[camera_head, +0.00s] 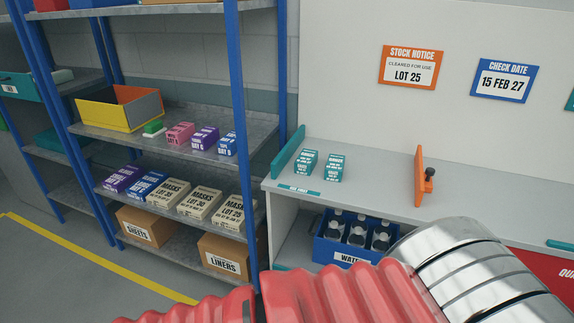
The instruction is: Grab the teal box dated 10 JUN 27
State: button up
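Two teal-and-white boxes stand close together on the grey counter at its left end, a left teal box (306,162) and a right teal box (331,168). Both are upright with a small gap between them. Their printed dates are too small to read, so I cannot tell which one says 10 JUN 27. My arm's red ribbed and chrome parts fill the bottom of the view, well in front of the boxes. I cannot make out my gripper's fingertips.
The counter (375,190) has a teal end panel (287,152) left of the boxes and an orange upright divider (419,177) to their right. A blue crate of bottles (332,250) sits below. Blue-post shelving (240,100) stands left. Counter space between boxes and divider is clear.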

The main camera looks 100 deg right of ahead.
aim_at(305, 164)
jog(key=u, duration=0.05)
jog(key=i, duration=0.9)
jog(key=z, duration=3.35)
jog(key=i, duration=0.25)
jog(key=z, duration=0.2)
